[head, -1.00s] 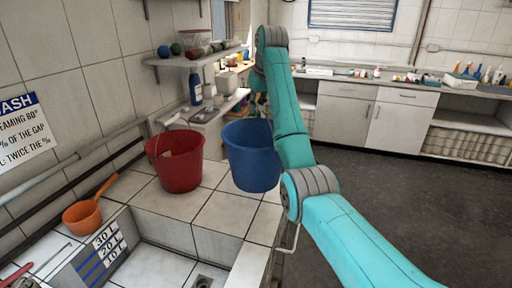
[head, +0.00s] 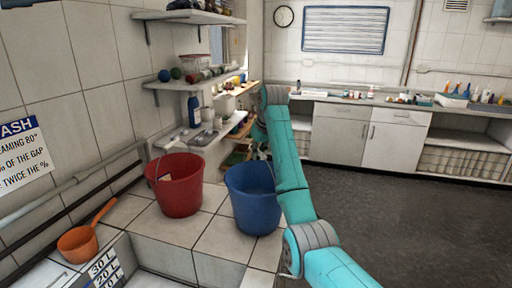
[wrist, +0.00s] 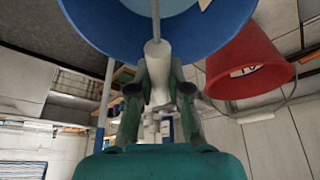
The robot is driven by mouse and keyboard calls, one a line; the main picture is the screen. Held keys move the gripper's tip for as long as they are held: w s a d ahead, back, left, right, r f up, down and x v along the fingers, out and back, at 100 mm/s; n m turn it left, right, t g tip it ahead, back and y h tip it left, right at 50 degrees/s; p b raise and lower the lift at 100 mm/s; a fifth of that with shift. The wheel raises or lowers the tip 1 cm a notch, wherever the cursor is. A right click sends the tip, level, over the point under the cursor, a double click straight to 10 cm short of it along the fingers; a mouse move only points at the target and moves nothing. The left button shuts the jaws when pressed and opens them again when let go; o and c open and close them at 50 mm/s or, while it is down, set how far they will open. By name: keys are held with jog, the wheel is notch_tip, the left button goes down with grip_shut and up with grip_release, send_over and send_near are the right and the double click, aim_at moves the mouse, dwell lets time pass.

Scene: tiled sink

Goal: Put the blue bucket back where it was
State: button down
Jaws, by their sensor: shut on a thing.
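The blue bucket (head: 254,208) is upright at the right edge of the tiled sink top, to the right of the red bucket (head: 178,190). Whether its base touches the tiles I cannot tell. In the wrist view the blue bucket (wrist: 105,30) fills the top of the picture. My gripper (wrist: 160,92) is shut on the white grip of its handle (wrist: 157,65). In the head view my arm and the bucket mostly hide the fingers.
An orange scoop (head: 78,243) lies at the left by a litre scale (head: 104,268) in the sink. Behind the buckets, a low shelf (head: 190,137) holds a blue bottle (head: 194,110) and containers. Grey floor (head: 400,215) is open at the right.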

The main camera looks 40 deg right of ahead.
jog(key=shift+f, duration=0.45)
jog(key=c, duration=1.1)
grip_release()
jog(key=shift+f, duration=0.25)
